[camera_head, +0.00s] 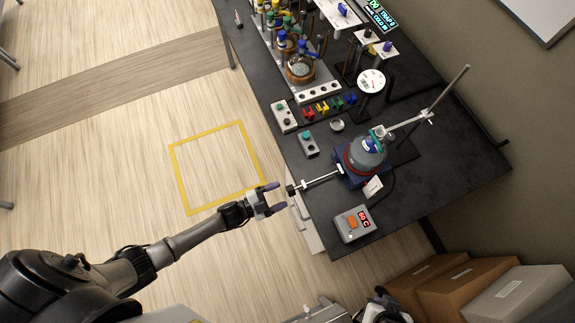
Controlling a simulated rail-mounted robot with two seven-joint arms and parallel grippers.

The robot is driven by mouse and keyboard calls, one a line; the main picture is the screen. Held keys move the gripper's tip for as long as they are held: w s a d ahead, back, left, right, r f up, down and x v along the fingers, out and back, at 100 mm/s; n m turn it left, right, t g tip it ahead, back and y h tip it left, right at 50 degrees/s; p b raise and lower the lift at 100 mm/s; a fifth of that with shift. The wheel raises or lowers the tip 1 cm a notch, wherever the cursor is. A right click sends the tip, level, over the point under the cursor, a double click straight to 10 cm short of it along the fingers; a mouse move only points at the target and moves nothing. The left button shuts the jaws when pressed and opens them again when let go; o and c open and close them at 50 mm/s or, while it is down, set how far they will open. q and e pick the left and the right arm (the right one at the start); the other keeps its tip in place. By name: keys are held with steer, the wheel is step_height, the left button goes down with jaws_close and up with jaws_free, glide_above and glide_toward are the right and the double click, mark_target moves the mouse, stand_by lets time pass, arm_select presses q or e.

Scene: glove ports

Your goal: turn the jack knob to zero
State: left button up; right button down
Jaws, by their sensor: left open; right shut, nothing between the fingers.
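The jack (345,175) is a blue lab jack near the table's front edge, under a round flask (366,152) in a red-rimmed mantle. A metal rod runs from it to the left, past the table edge, and ends in a dark jack knob (291,190). My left gripper (280,196) is open, its two purple-tipped fingers pointing at the knob, one to each side of its line. Whether they touch it I cannot tell. A white card (373,187) stands by the jack; its marks are too small to read. My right gripper (380,303) is low in the view, partly cut off.
Cardboard boxes (480,287) stand at lower right. The floor left of the table is clear.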

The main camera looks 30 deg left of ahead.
arm_select(q)
steer(key=v, duration=0.9)
stand_by(0.3)
